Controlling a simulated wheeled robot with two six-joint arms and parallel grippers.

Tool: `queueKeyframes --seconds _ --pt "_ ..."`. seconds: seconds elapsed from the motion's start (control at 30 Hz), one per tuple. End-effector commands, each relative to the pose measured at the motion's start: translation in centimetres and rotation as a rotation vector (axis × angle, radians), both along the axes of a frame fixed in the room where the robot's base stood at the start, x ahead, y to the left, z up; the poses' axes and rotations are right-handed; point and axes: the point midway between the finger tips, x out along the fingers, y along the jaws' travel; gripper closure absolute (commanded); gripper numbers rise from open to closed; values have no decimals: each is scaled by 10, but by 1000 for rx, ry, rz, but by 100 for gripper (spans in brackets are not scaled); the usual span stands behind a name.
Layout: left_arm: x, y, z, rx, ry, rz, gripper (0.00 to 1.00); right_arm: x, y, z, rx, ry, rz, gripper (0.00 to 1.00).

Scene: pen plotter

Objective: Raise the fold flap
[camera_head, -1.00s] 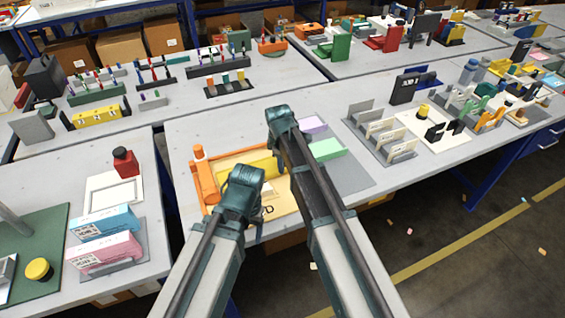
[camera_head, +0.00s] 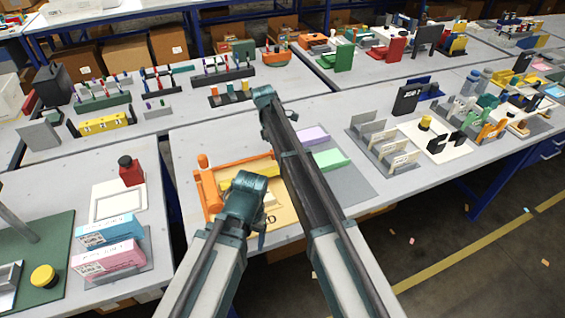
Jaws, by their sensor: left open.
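The pale yellow-tan board (camera_head: 284,214) with dark lettering lies in an orange-framed station on the middle table. An orange bar (camera_head: 209,190) runs along its left side. I cannot clearly make out which part is the fold flap; my arms cover much of the station. My left gripper (camera_head: 261,238) is low over the board's front part, mostly hidden by its own arm. It is open, with nothing seen between its jaws. My right arm crosses the station's right side; its jaws do not show.
A grey base with a lilac block (camera_head: 312,136) and a green block (camera_head: 330,159) adjoins on the right. A grey rack (camera_head: 384,150) of upright plates stands farther right. Pink (camera_head: 108,262) and blue boxes stand on the left table. The middle table's back left is fairly clear.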

Motion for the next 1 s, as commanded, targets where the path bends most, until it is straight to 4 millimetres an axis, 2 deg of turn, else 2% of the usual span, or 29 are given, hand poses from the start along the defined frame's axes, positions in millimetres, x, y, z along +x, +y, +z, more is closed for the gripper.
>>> queueKeyframes --seconds 0.53,0.57,0.7,1.0 --pt "0 0 0 0 0 0 28 4 1 1 -6 19 1 100" --pt "0 0 0 0 0 0 28 4 1 2 -6 19 1 52" --pt "0 0 0 0 0 0 28 4 1 2 -6 20 1 27" --pt "0 0 0 0 0 0 28 3 1 2 -7 21 1 27"
